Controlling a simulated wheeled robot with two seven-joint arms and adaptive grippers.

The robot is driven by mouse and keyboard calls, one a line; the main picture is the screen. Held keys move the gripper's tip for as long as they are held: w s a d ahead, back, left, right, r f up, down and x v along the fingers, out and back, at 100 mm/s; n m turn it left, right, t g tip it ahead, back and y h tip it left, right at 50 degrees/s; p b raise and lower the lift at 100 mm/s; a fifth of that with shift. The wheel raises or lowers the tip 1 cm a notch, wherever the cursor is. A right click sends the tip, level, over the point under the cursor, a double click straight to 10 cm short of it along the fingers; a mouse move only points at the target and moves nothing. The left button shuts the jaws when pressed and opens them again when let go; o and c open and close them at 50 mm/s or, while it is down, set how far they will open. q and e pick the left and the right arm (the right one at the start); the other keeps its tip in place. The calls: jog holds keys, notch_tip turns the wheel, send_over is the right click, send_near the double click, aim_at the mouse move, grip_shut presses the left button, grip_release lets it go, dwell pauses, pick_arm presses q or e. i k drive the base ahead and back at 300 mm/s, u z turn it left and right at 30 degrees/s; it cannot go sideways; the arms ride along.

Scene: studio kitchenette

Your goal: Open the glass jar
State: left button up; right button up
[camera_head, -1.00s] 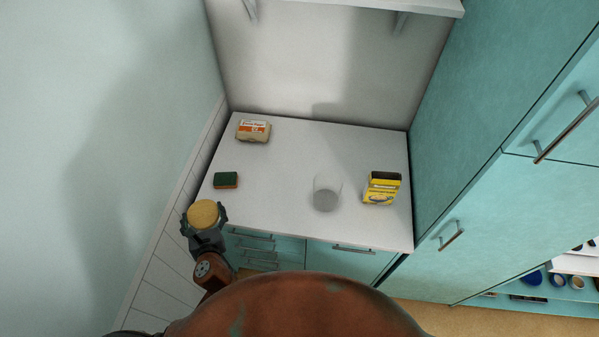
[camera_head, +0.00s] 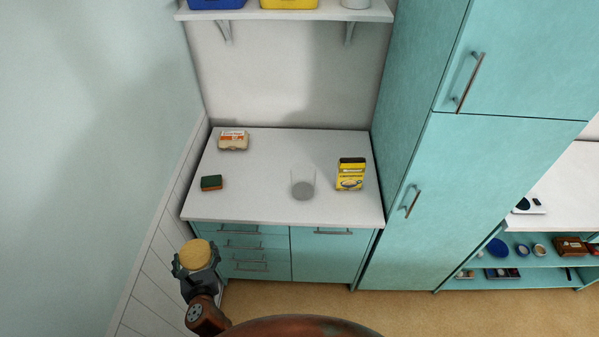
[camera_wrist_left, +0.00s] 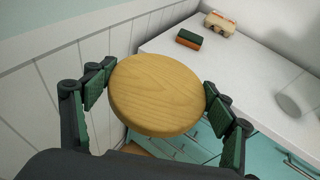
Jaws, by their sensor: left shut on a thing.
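The glass jar (camera_head: 303,184) stands upright on the white counter with no lid on it; it also shows in part at the right edge of the left wrist view (camera_wrist_left: 297,97). A round wooden lid (camera_head: 196,254) is held in my left gripper (camera_head: 197,262). In the left wrist view the lid (camera_wrist_left: 157,94) sits between the two green-padded fingers, which are shut on its rim. The left gripper is in front of and below the counter's front left corner, away from the jar. My right gripper is not in view.
The counter (camera_head: 255,200) also bears a green and orange sponge (camera_head: 211,183), an egg carton (camera_head: 233,141) and a yellow box (camera_head: 350,174) right of the jar. A wall (camera_head: 150,260) is close on the left. A tall teal cabinet (camera_head: 450,200) stands at right.

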aim_at(302, 174)
jog(key=z, duration=0.5)
jog(key=i, duration=1)
